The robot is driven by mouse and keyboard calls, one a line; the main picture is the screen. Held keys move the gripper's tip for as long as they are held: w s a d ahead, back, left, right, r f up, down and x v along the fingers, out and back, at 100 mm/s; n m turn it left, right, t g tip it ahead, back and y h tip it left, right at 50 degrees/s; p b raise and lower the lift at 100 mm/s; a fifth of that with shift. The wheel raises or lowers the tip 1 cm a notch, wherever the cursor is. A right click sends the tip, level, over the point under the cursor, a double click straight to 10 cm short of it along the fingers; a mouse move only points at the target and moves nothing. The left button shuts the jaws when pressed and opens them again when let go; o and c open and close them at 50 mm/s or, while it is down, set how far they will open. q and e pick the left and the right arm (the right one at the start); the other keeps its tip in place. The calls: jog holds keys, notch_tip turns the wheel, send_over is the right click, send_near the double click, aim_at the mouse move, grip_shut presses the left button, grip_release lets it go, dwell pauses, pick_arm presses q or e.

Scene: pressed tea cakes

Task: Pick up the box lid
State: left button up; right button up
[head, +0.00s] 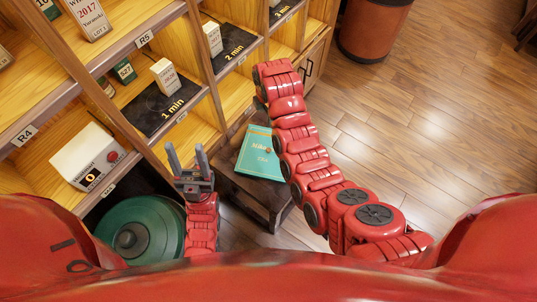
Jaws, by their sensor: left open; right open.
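A flat teal box (255,165) with printed lettering lies on a small dark stool (240,195), right of centre. Its teal top face looks like the box lid; I cannot tell lid and base apart from above. My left gripper (188,160) is open and empty, its two fingers pointing up the picture, left of the box and apart from it. My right arm runs along the right side of the box and covers part of its right edge. The arm's far end is near the shelf front, and the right gripper's fingers are hidden.
A wooden shelf unit holds black "1 min" (165,108) and "2 min" (234,47) mats, small boxes and a white device (80,155) with a display. A round green container (120,235) is at lower left. A brown bin (372,30) stands beyond. Floor at right is clear.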

jog(key=s+n+g, duration=0.1)
jog(key=s, duration=0.2)
jog(key=b, duration=0.3)
send_over(268, 149)
jog(key=shift+g, duration=0.3)
jog(key=f, duration=1)
jog(key=shift+w+a+f, duration=0.1)
jog(key=shift+a+f, duration=0.1)
jog(key=shift+f, duration=0.2)
jog(key=shift+s+d+f, duration=0.1)
jog(key=shift+d+f, duration=0.05)
jog(key=shift+f, duration=0.95)
jog(key=shift+s+d+f, duration=0.1)
jog(key=shift+d+f, duration=0.05)
jog(key=shift+f, duration=1.65)
grip_shut()
